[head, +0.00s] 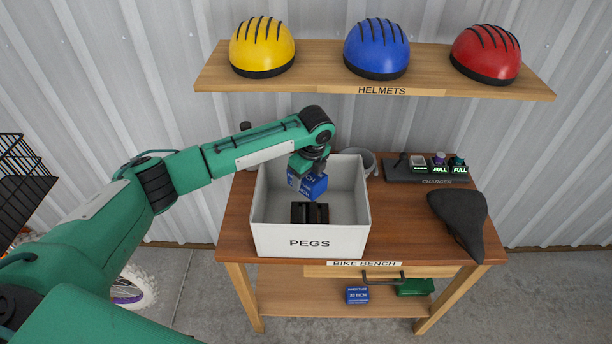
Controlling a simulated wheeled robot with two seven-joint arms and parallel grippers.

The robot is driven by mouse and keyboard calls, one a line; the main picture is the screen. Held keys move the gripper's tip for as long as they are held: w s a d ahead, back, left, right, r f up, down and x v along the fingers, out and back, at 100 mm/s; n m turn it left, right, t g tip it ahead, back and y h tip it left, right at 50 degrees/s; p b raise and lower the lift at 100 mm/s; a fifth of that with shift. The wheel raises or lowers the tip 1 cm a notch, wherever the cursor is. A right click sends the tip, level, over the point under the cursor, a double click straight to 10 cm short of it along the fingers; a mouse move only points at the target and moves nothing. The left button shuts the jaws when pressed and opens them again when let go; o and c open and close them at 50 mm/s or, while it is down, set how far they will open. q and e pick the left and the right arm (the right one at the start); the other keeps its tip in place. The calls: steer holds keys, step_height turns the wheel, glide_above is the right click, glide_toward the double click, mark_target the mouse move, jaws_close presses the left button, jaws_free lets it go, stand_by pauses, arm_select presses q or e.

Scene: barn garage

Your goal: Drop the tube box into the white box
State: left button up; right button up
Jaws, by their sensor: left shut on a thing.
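The white box (311,241), labelled PEGS, stands open on the bike bench (400,225). My left gripper (307,178) points down over its opening and is shut on a blue tube box (314,188) with white lettering. The tube box hangs within the outline of the white box's opening; its exact height above the floor is hard to tell. The fingers are mostly hidden by the wrist and tube box. Dark blocky items (309,213) show inside the white box below it. My right gripper is not in view.
A second blue box (357,294) and a green item (415,287) are on the lower shelf. A grey cup (368,160), a charger (438,170) and a black saddle (460,222) are on the bench. A helmet shelf (320,82) hangs above.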

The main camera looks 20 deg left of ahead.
mark_target(311, 176)
arm_select(q)
steer(key=o, duration=1.2)
steer(key=shift+c, duration=0.2)
steer(key=shift+r, duration=0.15)
steer(key=shift+d+r, duration=0.1)
steer(key=shift+r, duration=0.2)
step_height(311, 176, up, 13)
steer(key=s+d+b, duration=0.1)
steer(key=b, duration=0.3)
steer(key=shift+d, duration=0.35)
steer(key=shift+s+f, duration=0.1)
steer(key=shift+f, duration=0.1)
